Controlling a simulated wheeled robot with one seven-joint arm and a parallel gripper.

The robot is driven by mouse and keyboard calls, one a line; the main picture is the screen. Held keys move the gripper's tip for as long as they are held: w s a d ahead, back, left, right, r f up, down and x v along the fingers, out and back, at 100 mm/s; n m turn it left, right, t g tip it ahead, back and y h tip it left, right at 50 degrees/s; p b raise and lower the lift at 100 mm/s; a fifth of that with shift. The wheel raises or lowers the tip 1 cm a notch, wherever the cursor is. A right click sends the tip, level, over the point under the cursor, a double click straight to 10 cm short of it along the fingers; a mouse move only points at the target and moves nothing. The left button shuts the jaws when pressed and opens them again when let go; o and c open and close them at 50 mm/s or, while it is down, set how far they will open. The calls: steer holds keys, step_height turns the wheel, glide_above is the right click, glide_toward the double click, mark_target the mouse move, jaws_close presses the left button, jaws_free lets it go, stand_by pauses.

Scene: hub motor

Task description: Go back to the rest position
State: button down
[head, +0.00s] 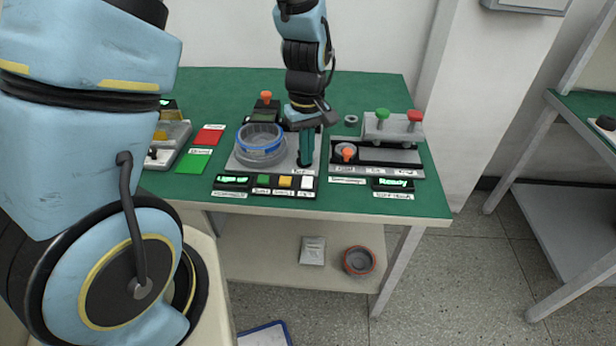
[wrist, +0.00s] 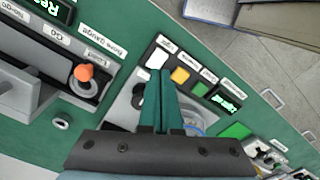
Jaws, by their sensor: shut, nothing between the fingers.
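My gripper (head: 306,158) is over the green workbench, pointing down, between the blue-rimmed ring fixture and the gauge fixture. Its green fingers also show in the wrist view (wrist: 160,78), close together with nothing between them. The grey ring with a blue rim (head: 261,145) sits on a grey plate just left of the fingers. In the wrist view it is mostly hidden behind the gripper. A button panel (head: 265,183) with green, yellow and white buttons lies in front of the fingers. I cannot tell whether the fingertips touch the plate.
The gauge fixture (head: 376,157), with an orange knob, stands right of my gripper; a block with green and red knobs (head: 393,125) is behind it. A small grey ring (head: 351,120) lies nearby. Red (head: 208,134) and green (head: 194,160) pads are left. A second table (head: 590,110) stands far right.

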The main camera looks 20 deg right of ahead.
steer(key=a+r+m, duration=0.1)
steer(key=a+r, duration=0.4)
steer(key=a, duration=0.7)
steer(key=w+a+r+m+t, duration=0.1)
steer(key=a+r, duration=0.5)
steer(key=a, duration=0.7)
steer(key=shift+a+t, duration=0.2)
steer(key=shift+t, duration=0.1)
steer(key=shift+w+d, duration=0.1)
steer(key=shift+w, duration=0.05)
steer(key=d+f+m+b, duration=0.2)
steer(key=d, duration=1.1)
steer(key=w+d+f+m+g+b, duration=0.1)
steer(key=d+m+b, duration=0.1)
steer(key=d, duration=1.1)
steer(key=shift+d+f+g+b, duration=0.15)
steer(key=shift+f+g+b, duration=0.15)
steer(key=shift+f+b, duration=0.15)
